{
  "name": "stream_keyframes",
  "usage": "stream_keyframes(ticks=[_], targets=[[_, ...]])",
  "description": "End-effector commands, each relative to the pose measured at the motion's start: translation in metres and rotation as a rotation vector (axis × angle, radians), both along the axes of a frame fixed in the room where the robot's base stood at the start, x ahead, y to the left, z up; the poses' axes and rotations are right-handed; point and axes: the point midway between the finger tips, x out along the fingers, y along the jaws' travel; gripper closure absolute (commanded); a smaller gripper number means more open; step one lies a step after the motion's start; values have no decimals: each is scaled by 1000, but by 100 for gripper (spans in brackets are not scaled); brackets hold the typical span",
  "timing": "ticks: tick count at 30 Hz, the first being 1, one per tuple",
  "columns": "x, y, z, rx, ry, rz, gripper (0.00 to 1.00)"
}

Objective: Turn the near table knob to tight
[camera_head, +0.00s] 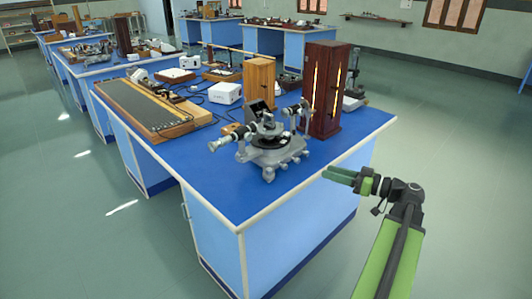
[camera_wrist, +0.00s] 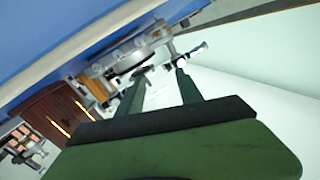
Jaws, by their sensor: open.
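A grey spectrometer (camera_head: 270,150) stands on the near blue bench, close to its right front edge. It has a black round table, a telescope on the left and a footed base. Its knobs are too small in the head view to tell the near table knob apart. My gripper (camera_head: 335,175) is in the air just off the bench's right edge, to the right of the spectrometer and apart from it. In the wrist view my open gripper (camera_wrist: 160,75) has nothing between its two fingers. The spectrometer (camera_wrist: 122,58) shows tilted beyond the fingertips, partly hidden by the left finger.
A tall dark wooden cabinet (camera_head: 325,90) with lit slits stands right behind the spectrometer. A lighter wooden box (camera_head: 259,82) and a white box (camera_head: 225,93) are farther back. A long wooden-framed board (camera_head: 150,105) lies left. Open floor (camera_head: 460,190) lies right of the bench.

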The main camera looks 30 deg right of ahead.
Motion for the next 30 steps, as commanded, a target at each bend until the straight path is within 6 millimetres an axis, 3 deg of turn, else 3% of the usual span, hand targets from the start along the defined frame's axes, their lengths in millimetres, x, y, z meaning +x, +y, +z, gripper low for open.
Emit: stream_keyframes(ticks=[1,15,24,30], targets=[[8,10,10,-2,4,21,57],[66,97,41,-21,77,191,57],[94,157,56,-44,144,299,57],[105,186,60,-57,181,348,57]])
